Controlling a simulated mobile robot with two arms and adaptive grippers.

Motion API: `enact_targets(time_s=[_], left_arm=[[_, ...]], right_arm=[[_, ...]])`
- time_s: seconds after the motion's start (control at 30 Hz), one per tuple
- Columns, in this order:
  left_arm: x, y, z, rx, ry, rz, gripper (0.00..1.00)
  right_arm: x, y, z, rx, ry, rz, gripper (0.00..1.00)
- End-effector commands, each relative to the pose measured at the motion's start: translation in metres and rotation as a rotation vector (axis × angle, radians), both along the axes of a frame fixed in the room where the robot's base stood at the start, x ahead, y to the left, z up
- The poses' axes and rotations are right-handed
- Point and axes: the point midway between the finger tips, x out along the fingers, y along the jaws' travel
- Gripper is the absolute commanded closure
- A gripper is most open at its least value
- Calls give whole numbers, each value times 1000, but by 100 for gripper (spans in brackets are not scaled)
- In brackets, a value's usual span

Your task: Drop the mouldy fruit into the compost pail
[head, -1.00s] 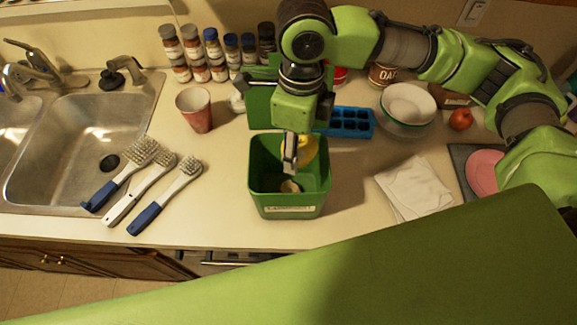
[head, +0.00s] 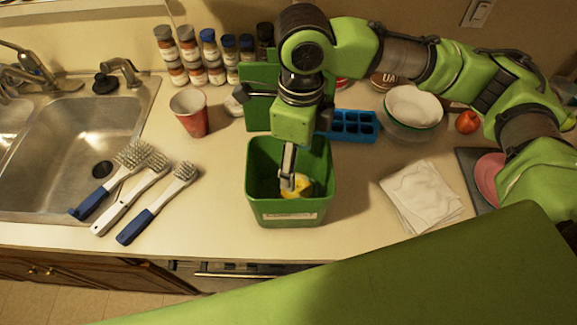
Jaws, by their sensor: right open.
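The green compost pail (head: 290,212) stands open on the counter in the middle of the head view, with a pale label on its front and its lid raised at the back. A yellow fruit (head: 303,189) with a pale patch lies low inside the pail. My right gripper (head: 288,184) points down into the pail, open, with its fingers just above or beside the fruit. I cannot tell whether they touch it. The fingers hide part of the fruit and the pail's inside. My left gripper is not in view.
Several brushes (head: 158,203) lie left of the pail by the sink (head: 75,140). A red cup (head: 190,114), spice jars, a blue ice tray (head: 352,126), stacked bowls (head: 413,106), a red fruit (head: 467,122) and a white cloth (head: 421,192) surround it. Counter in front is clear.

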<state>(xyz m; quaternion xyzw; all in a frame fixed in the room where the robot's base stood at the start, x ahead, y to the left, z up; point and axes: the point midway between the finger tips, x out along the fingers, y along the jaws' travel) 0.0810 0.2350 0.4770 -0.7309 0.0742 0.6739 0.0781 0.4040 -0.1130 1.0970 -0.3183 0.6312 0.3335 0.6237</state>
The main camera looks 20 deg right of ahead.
Motion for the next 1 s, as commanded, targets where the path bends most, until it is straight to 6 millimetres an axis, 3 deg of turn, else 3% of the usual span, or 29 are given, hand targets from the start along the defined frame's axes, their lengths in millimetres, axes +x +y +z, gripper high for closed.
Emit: enact_targets(time_s=[0.23, 0.7, 1.0], left_arm=[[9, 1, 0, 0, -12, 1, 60], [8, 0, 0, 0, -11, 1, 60], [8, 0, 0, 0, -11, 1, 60]], right_arm=[[1, 1, 14, 2, -2, 0, 37], [2, -1, 105, 1, -3, 0, 37], [2, -2, 121, -1, -1, 0, 37]])
